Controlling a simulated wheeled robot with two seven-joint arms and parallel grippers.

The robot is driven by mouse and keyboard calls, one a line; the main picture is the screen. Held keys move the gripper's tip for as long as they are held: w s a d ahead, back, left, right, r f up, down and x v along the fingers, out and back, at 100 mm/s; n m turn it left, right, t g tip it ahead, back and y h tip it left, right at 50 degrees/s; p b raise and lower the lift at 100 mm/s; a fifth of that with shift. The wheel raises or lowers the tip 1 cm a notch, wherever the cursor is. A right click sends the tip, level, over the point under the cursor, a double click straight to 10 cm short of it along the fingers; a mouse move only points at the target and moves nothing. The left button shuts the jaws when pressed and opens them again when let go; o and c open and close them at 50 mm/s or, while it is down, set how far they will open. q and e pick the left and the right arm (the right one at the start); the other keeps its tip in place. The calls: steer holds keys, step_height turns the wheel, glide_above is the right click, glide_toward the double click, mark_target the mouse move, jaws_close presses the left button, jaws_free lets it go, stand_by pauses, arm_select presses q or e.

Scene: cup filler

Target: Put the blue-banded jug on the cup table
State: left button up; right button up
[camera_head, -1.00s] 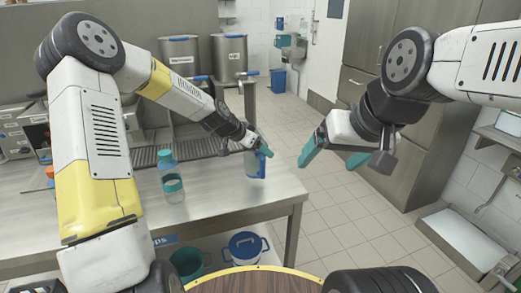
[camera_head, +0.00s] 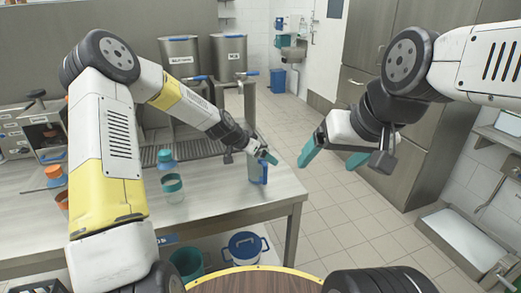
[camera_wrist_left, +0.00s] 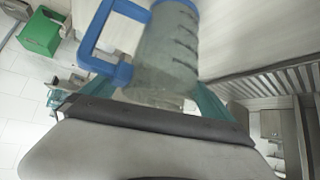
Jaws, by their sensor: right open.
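The jug (camera_head: 258,172) with a blue handle stands upright near the right end of the steel table (camera_head: 225,188). My left gripper (camera_head: 262,155) is at the top of the jug and covers part of it. In the left wrist view the clear, marked jug (camera_wrist_left: 165,50) with its blue band and handle lies between the teal fingers (camera_wrist_left: 160,98). Whether the fingers touch it is not clear. My right gripper (camera_head: 333,155) is open and empty above the floor, right of the table. I cannot tell which surface is the cup table.
Orange cups (camera_head: 55,174) are farther left. Two steel urns (camera_head: 180,57) stand behind. A blue-lidded pot (camera_head: 246,246) and teal bucket (camera_head: 187,263) are below the table. Tiled floor (camera_head: 330,205) lies to the right.

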arm_select(q)
steer(key=v, duration=1.2)
steer(key=s+a+r+n+y, duration=0.1)
steer(key=s+a+r+n, duration=0.2)
steer(key=s, duration=0.7)
steer(key=s+a+r+n+y, duration=0.2)
steer(key=s+r, duration=0.4)
steer(key=s, duration=0.5)
steer(key=s+a+r+n+y, duration=0.1)
steer(key=s+a+r+n, duration=0.2)
steer(key=s, duration=0.7)
steer(key=shift+s+a+r+n, duration=0.3)
steer(key=shift+a+r+n, duration=0.1)
steer(key=shift+a+r, duration=0.35)
